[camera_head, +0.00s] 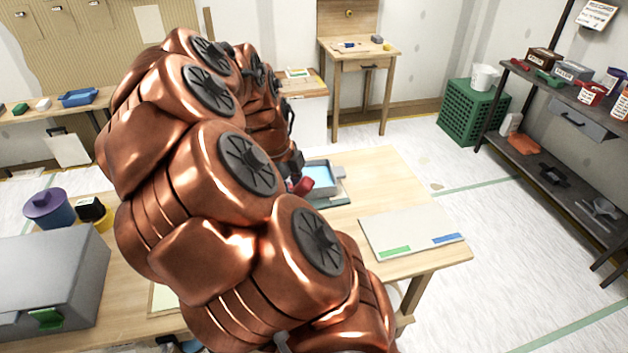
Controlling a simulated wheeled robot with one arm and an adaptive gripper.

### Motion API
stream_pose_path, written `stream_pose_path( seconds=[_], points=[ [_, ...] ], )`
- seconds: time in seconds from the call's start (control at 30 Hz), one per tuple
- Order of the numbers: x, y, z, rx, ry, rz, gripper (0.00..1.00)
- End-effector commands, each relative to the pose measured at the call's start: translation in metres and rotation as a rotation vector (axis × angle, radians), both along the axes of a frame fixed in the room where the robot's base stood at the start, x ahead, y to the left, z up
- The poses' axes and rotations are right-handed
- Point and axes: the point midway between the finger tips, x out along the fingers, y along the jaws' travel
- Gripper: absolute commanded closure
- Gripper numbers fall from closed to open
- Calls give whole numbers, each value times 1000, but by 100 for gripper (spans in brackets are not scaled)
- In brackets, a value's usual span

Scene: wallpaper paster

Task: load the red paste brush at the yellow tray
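A red object (303,186), perhaps the paste brush, shows at the left end of a grey tray with a light blue inside (321,178) on the wooden table. Most of the red object is hidden behind my arm. My gripper (296,165) is dark, points down and is just above the red object, at the tray's left side. I cannot tell whether its fingers hold the red object or whether the object touches the tray. I see no clearly yellow tray; the table behind my arm is hidden.
A pale board (412,232) with green and blue strips lies on the table's right part. A grey box (50,275), a purple-lidded pot (47,207) and a black-and-yellow container (92,211) stand at the left. A dark shelf (560,120) is at the right, past open floor.

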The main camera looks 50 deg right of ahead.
Motion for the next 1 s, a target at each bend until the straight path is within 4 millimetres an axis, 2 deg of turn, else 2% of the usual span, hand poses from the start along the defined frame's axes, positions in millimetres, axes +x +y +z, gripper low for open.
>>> stream_pose_path(
  seconds=[0.03, 0.1, 0.27, 0.57, 1.0],
  points=[
    [-15, -5, 8, -9, 19, -23, 100],
    [-31, -9, 12, -15, 41, -46, 100],
    [-48, -13, 17, -24, 65, -71, 100],
    [-49, -14, 5, -24, 67, -74, 100],
    [-49, -13, -35, -22, 67, -74, 100]
  ],
)
